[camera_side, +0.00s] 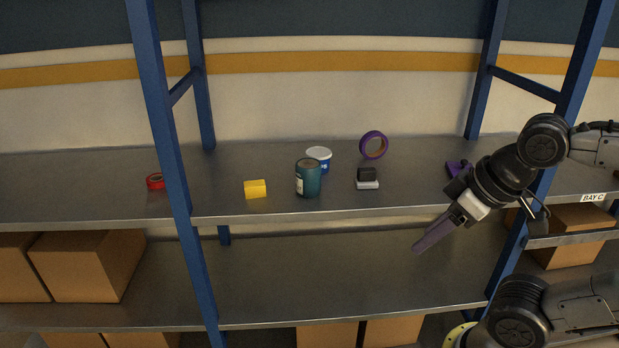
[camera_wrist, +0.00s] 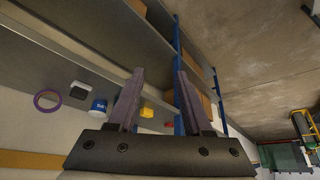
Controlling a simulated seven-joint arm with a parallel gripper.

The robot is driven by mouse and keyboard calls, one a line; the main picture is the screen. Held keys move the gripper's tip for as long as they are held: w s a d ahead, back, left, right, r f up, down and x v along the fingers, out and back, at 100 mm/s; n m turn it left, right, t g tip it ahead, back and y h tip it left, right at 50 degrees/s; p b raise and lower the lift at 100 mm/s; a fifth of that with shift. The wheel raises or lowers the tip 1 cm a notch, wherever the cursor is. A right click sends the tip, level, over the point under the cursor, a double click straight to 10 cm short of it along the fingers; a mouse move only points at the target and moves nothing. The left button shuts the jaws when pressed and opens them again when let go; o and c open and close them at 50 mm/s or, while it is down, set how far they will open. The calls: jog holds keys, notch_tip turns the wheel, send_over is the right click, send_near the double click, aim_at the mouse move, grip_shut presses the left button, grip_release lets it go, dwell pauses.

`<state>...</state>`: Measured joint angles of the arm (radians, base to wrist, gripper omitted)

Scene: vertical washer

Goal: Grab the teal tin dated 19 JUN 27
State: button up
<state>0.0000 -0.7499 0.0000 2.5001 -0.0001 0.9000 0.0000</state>
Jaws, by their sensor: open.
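The teal tin (camera_side: 309,178) stands upright on the upper shelf in the side view. A pale label shows on its left side, but its date is too small to read. In the wrist view my left finger seems to hide the tin. My gripper (camera_side: 432,208) is open and empty, in front of the shelf and well to the right of the tin. Its two purple-grey fingers are spread apart, and they also show in the wrist view (camera_wrist: 160,72).
A white-and-blue tub (camera_side: 319,158) stands close behind the tin. A yellow block (camera_side: 256,189) is to its left, a black-and-grey item (camera_side: 367,178) and purple ring (camera_side: 373,145) to its right. A red roll (camera_side: 155,181) lies farther left. Blue posts (camera_side: 170,150) frame the shelf (camera_side: 420,180).

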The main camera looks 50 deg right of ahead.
dwell(0.4)
jog(key=o, duration=0.8)
